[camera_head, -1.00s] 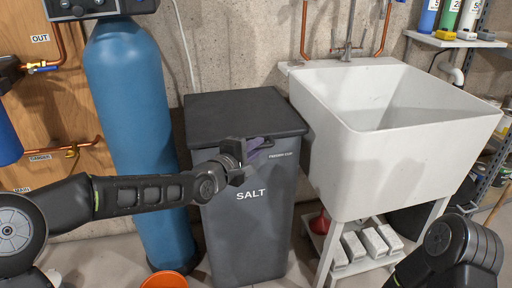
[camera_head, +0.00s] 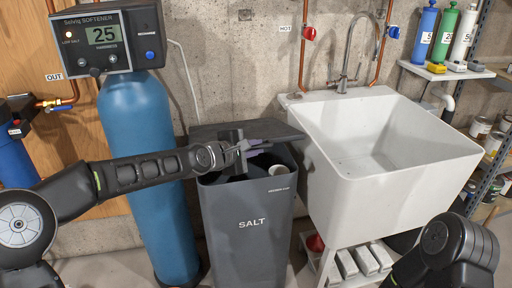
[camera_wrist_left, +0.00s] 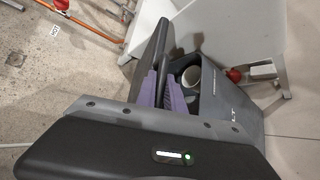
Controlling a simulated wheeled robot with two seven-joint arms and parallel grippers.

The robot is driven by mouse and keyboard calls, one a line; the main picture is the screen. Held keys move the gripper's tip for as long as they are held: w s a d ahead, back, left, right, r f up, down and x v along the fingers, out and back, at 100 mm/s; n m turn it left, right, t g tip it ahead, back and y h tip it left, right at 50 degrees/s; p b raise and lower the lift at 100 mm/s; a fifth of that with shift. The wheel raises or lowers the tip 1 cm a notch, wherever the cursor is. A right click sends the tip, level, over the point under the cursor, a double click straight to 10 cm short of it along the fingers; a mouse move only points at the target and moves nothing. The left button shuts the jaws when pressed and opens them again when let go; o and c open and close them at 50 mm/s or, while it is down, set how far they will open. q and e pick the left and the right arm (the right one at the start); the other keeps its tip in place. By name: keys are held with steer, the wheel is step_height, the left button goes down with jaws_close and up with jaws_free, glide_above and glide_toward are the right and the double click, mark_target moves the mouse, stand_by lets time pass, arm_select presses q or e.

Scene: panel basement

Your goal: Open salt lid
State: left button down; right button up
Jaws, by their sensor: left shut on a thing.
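The grey salt bin (camera_head: 250,222) stands between the blue tank and the white sink, with SALT printed on its front. Its dark lid (camera_head: 278,130) is raised partway and tilted, and the bin's opening shows below it. My left gripper (camera_head: 256,146) is at the lid's front edge, shut on the lid. In the left wrist view the purple fingers (camera_wrist_left: 163,90) lie on both sides of the lid (camera_wrist_left: 152,62). A white round cup-like thing (camera_wrist_left: 191,76) shows inside the bin. My right arm is at the lower right; its gripper is out of view.
The blue softener tank (camera_head: 145,170) with a display head stands left of the bin. The white sink (camera_head: 385,150) stands close on the right. A concrete wall (camera_head: 235,60) is behind. Several white blocks lie on the shelf under the sink.

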arm_select(q)
steer(key=w+a+r+n+g+p, duration=0.1)
steer(key=w+r+p, duration=0.4)
steer(key=r+p, duration=0.5)
steer(key=shift+a+r+n+g+p, duration=0.25)
steer(key=shift+g+p, duration=0.55)
steer(key=shift+p, duration=1.2)
steer(key=shift+f, duration=0.1)
steer(key=c, duration=1.5)
jaws_free()
steer(key=shift+w, duration=0.1)
steer(key=shift+o, duration=0.2)
steer(key=shift+a, duration=0.1)
steer(key=b+v, duration=0.2)
steer(key=v, duration=0.5)
steer(key=shift+s+a, duration=0.15)
steer(key=shift+s, duration=0.15)
